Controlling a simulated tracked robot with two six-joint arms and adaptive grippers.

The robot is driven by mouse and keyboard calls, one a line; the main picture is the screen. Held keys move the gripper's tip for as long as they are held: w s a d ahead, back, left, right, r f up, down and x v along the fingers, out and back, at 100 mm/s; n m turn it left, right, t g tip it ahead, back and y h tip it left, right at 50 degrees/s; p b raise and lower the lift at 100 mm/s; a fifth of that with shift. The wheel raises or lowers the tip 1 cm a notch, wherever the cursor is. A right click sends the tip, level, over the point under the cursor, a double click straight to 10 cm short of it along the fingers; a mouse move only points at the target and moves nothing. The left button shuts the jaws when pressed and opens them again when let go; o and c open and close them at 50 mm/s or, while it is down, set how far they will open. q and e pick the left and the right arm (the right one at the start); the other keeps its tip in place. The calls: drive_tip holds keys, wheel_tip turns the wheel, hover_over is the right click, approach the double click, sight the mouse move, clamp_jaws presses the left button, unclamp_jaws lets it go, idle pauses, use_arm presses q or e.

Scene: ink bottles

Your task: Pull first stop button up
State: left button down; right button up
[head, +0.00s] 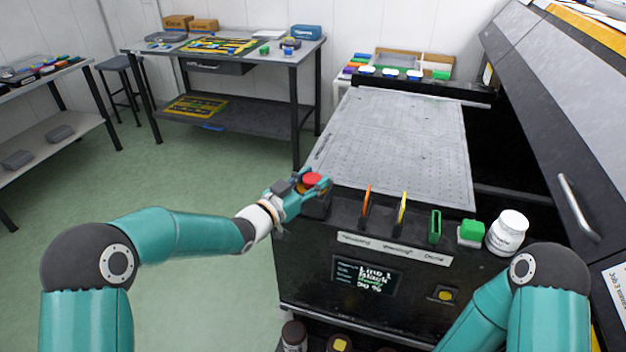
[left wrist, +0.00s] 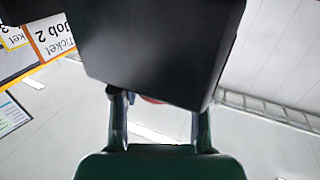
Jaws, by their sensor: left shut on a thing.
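The red stop button (head: 312,179) sits at the near left corner of the black machine (head: 290,255). My left gripper (head: 308,184) reaches it from the left and is shut on it, its fingers on either side of the red cap. In the left wrist view, a dark block fills the upper middle, and only a sliver of red (left wrist: 152,100) shows between the fingers of my left gripper (left wrist: 158,110). Whether the button is up or pressed in I cannot tell. My right arm comes in at the lower right; its gripper is not in view.
On the machine's front ledge stand an orange tool (head: 366,201), a yellow tool (head: 402,208), a green holder (head: 435,227), a green block (head: 471,231) and a white bottle (head: 508,231). The grey perforated bed (head: 395,140) behind is clear. A small screen (head: 364,277) shows on the front.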

use_arm(q)
drive_tip(key=shift+r+b, duration=0.4)
drive_tip(key=shift+b, duration=0.2)
drive_tip(key=shift+r, duration=0.3)
drive_tip(key=c, duration=0.5)
unclamp_jaws()
drive_tip(key=shift+c, duration=0.2)
drive_tip(key=shift+f, duration=0.1)
drive_tip(key=shift+s+a, duration=0.4)
drive_tip(key=shift+a, duration=0.05)
drive_tip(key=v, duration=1.1)
drive_tip(key=shift+d, duration=0.1)
